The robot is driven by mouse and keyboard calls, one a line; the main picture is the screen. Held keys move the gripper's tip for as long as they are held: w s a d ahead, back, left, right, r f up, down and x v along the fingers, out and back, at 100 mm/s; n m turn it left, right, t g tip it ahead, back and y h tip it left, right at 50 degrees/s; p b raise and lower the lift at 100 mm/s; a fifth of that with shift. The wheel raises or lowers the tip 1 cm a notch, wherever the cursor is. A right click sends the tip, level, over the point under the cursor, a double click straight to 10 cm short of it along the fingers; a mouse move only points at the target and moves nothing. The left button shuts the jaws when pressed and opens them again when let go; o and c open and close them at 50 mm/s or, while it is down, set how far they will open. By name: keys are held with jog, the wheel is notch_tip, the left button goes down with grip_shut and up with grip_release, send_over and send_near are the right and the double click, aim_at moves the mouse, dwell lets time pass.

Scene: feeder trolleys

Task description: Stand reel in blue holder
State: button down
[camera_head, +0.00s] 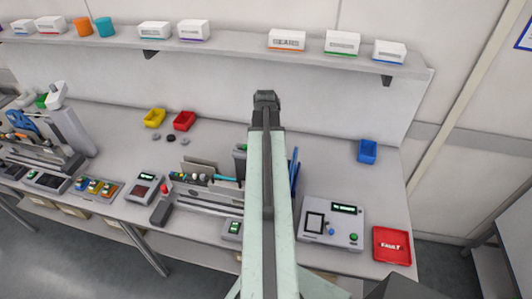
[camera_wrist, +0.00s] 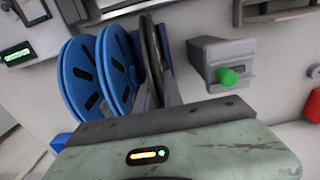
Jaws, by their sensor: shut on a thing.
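In the wrist view, two blue slotted discs of a reel (camera_wrist: 82,77) stand side by side, tilted, left of centre. My gripper (camera_wrist: 160,100) is in front of the camera, its pale green housing covering the bottom. Two thin dark curved shapes rise edge-on from its middle, right beside the blue discs; I cannot tell whether they are jaws or reel sides. A strip of blue shows behind them, perhaps the blue holder (camera_wrist: 166,42). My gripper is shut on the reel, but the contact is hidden. In the head view my arm hides the gripper; a narrow blue edge shows right of it.
A grey box with a green button (camera_wrist: 228,76) stands right of the discs in the wrist view. In the head view, a display console (camera_head: 345,232), a red FAULT tray (camera_head: 391,246) and a blue bin (camera_head: 367,150) are right of my arm. A feeder trolley row lies left.

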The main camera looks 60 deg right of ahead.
jog(key=shift+f, duration=0.2)
jog(key=c, duration=1.4)
grip_release()
jog(key=shift+r, duration=0.1)
notch_tip(320, 180, up, 8)
jog(key=p, duration=0.7)
jog(key=shift+p, duration=0.4)
